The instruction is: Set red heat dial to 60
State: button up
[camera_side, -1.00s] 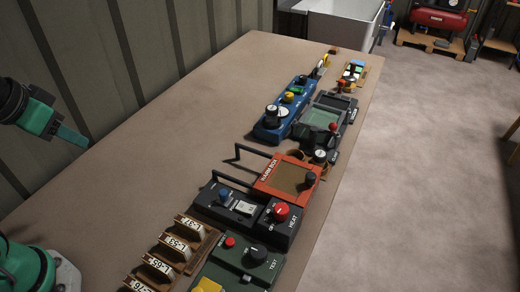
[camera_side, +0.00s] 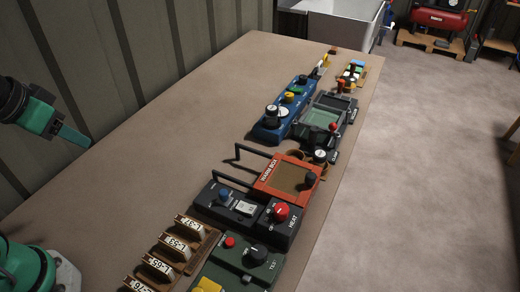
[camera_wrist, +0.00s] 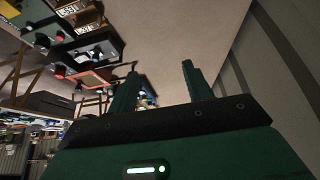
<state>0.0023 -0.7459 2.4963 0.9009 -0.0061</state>
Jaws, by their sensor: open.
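The red heat dial (camera_side: 281,211) is a round red knob on the right end of a dark box (camera_side: 236,212) marked HEAT, on the bench in the side view. A blue knob and a small pale display sit on the same box. The dial's exact setting is too small to read. My gripper (camera_side: 74,135) is at the left of the side view, high up and well apart from the box. In the wrist view my gripper (camera_wrist: 158,85) shows two green fingers spread apart with nothing between them.
A green TEST box (camera_side: 238,262) stands nearer than the heat box, with labelled wooden blocks (camera_side: 173,246) to its left. A red-framed box (camera_side: 288,182), a blue device (camera_side: 284,112) and a dark screened device (camera_side: 325,120) stand beyond. The bench's left half (camera_side: 160,140) is clear.

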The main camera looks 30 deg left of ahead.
jog(key=w+d+r+n+g+h, duration=0.1)
jog(key=w+d+n+g, duration=0.15)
jog(key=w+d, duration=0.5)
jog(key=w+d+r+n+g, duration=0.1)
jog(key=w+d+n, duration=0.2)
jog(key=w+d, duration=0.4)
jog(key=d+f+n, duration=0.1)
jog(key=d+f, duration=0.2)
jog(key=d, duration=0.4)
jog(key=d+f+n+g, duration=0.1)
jog(key=d+f+n, duration=0.1)
jog(key=d+f, duration=0.2)
jog(key=d+f+n+g+y, duration=0.1)
jog(key=d+f+n, duration=0.1)
jog(key=d, duration=0.8)
jog(key=shift+w+d+f, duration=0.4)
jog(key=shift+f, duration=0.3)
jog(key=shift+d+f, duration=0.2)
jog(key=shift+d, duration=0.1)
